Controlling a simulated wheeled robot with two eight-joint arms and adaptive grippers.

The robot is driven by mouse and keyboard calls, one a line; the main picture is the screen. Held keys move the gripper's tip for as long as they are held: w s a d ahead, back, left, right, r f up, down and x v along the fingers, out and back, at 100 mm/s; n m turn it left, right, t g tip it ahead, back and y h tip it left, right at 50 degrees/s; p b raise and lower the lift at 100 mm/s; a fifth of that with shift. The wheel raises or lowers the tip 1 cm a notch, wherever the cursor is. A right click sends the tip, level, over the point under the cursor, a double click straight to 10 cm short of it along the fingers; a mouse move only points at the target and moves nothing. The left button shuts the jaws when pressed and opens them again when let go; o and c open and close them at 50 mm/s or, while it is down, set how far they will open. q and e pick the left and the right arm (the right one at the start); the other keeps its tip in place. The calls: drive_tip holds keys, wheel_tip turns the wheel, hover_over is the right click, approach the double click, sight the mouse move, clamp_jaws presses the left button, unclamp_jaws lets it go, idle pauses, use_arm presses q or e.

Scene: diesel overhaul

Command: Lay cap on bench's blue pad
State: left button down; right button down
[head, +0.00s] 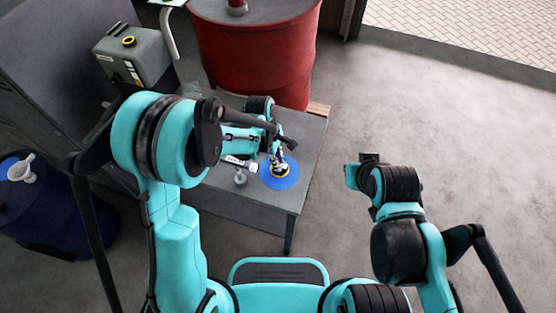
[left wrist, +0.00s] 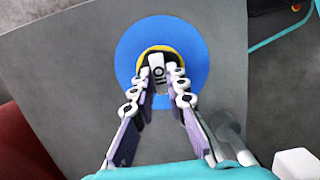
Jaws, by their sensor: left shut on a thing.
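The cap, black with a yellow rim (left wrist: 152,50), is between the fingertips of my left gripper (left wrist: 158,83) in the left wrist view. It lies within the outline of the round blue pad (left wrist: 128,58). I cannot tell whether it touches the pad. In the head view the blue pad (head: 285,183) is near the front right of the grey bench (head: 300,165), and my left gripper (head: 279,168) points down over it. The fingers hide part of the cap. My right arm is over the floor to the right; its fingers do not show.
A small grey fitting (head: 240,177) and a white item (head: 240,163) are left of the pad. A grey can (head: 140,60) with a yellow cap stands farther back. A red drum (head: 255,55) is behind the bench, a blue drum (head: 45,205) at left. Floor at right is clear.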

use_arm(q)
drive_tip(key=c, duration=1.4)
unclamp_jaws()
drive_tip(key=shift+c, duration=0.2)
drive_tip(key=shift+r, duration=0.1)
